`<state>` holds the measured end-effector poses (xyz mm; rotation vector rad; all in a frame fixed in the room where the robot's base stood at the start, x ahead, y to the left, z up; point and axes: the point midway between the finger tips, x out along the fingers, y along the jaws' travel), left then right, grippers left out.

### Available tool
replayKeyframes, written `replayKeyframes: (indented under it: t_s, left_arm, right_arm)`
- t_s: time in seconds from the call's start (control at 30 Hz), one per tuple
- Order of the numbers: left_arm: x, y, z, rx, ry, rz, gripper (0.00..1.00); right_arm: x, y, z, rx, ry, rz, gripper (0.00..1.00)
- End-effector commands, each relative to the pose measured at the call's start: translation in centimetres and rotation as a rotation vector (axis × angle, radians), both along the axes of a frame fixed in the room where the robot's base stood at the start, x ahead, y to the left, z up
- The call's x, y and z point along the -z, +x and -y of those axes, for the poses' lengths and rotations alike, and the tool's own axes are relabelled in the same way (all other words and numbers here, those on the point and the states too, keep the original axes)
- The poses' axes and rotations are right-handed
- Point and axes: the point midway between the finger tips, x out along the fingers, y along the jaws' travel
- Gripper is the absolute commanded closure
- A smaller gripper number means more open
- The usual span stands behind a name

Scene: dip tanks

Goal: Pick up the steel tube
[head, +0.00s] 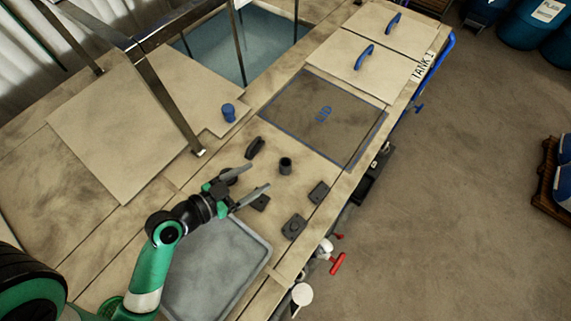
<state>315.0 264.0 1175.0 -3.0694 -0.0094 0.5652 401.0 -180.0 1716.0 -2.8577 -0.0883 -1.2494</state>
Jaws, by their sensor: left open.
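A short dark grey cylinder (285,166) with a dark open top stands upright on the beige tank deck in the head view; it looks like the steel tube. My left gripper (257,178) comes in from the lower left. Its two fingers are spread apart with nothing between them, and they point toward the cylinder. A small gap of deck shows between the fingertips and the cylinder. My right gripper is not in view.
A dark handle-like piece (255,147) and flat dark blocks (294,227) (318,192) lie nearby. A blue cylinder (229,112) stands farther back. A grey tray (215,270) lies below my gripper. A dark panel (322,115) and an open water tank (240,45) are behind.

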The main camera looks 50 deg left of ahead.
Motion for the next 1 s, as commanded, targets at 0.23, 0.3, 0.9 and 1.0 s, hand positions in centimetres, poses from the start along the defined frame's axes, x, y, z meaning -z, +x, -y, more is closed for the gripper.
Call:
replayKeyframes:
  t_s: [0.23, 0.3, 0.9, 1.0]
  left_arm:
    - [1.5, -0.7, 0.1, -0.015, -0.023, -0.03, 0.21]
    - [1.8, 0.2, 0.2, -0.011, -0.023, -0.031, 0.21]
    - [3.9, 7.2, 0.1, -0.012, -0.021, -0.029, 0.21]
    - [4.6, 8.8, 0.0, -0.013, -0.021, -0.029, 0.21]
  right_arm:
    - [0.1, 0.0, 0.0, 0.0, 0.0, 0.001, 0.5]
    - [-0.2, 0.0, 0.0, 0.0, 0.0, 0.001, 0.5]
    - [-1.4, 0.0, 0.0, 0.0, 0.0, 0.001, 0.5]
    - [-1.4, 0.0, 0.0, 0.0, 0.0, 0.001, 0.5]
